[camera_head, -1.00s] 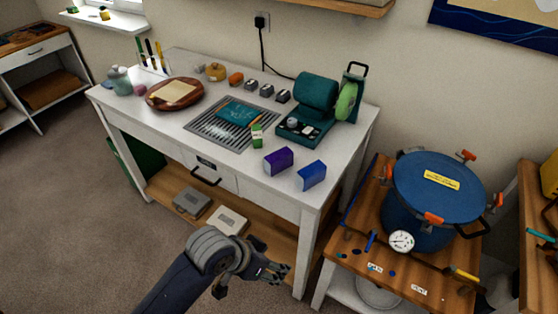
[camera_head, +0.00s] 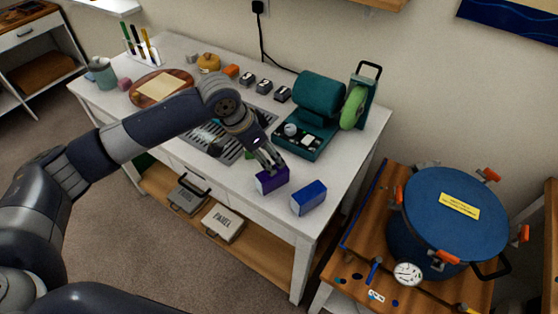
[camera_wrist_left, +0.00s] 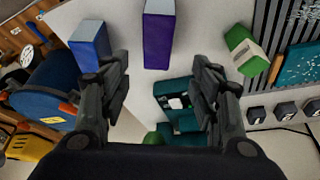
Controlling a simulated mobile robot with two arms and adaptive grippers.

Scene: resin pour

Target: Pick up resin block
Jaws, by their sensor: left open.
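A purple resin block (camera_head: 270,180) stands on the white table near its front edge. A blue block (camera_head: 309,198) stands to its right, a short way off. My left gripper (camera_head: 272,164) is just above and behind the purple block in the head view, its fingers pointing down toward it. In the left wrist view the open fingers (camera_wrist_left: 160,85) are spread wide, with the purple block (camera_wrist_left: 158,35) ahead of the gap between them. The blue block (camera_wrist_left: 89,45) lies beyond the left finger. Nothing is between the fingers. My right gripper is out of view.
A teal machine (camera_head: 314,104) stands behind the blocks. A green and white box (camera_wrist_left: 246,50) is near the right finger in the wrist view. A wooden cart with a blue pressure pot (camera_head: 446,215) stands right of the table (camera_head: 220,185).

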